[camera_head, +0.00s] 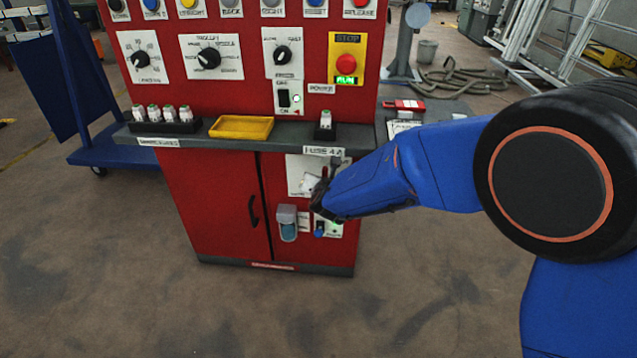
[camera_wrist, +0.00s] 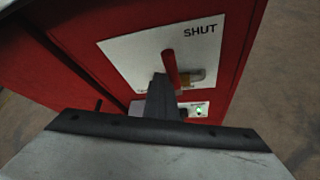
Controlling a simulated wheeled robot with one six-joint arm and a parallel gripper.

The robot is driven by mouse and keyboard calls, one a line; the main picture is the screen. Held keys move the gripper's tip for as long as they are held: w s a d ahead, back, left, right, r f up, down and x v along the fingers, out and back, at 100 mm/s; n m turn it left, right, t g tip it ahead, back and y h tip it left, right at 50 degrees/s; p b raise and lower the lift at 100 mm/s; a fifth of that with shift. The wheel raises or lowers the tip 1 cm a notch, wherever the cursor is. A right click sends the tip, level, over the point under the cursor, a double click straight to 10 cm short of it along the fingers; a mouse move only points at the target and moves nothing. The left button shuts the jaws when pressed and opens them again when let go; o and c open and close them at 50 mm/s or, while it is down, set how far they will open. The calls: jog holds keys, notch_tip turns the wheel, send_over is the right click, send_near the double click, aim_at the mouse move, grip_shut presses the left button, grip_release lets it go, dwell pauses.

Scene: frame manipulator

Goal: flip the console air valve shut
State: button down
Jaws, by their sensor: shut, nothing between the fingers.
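The console air valve's white plate (camera_wrist: 140,52), marked SHUT at its upper right, is on the red console front. Its red lever (camera_wrist: 171,68) points upward in the wrist view from beside a brass-coloured fitting (camera_wrist: 193,76). My gripper (camera_wrist: 160,82) is shut and empty. Its dark fingertips overlap the lever's lower left side in the wrist view; I cannot tell whether they touch it. In the head view the plate (camera_head: 297,176) is partly hidden by my gripper (camera_head: 322,196), and the lever is not clear.
The red console (camera_head: 210,200) has a grey ledge (camera_head: 285,134) above the valve, holding a yellow tray (camera_head: 241,127) and fuses. Below the valve are a grey socket box (camera_head: 287,215) and a small plate with a green light (camera_wrist: 198,110). The floor in front is clear.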

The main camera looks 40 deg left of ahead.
jog(key=shift+w+d+f, duration=0.1)
jog(key=shift+w+d, duration=0.3)
jog(key=s+a, duration=0.3)
jog(key=s+d, duration=0.5)
jog(key=d, duration=0.3)
jog(key=shift+s, duration=0.15)
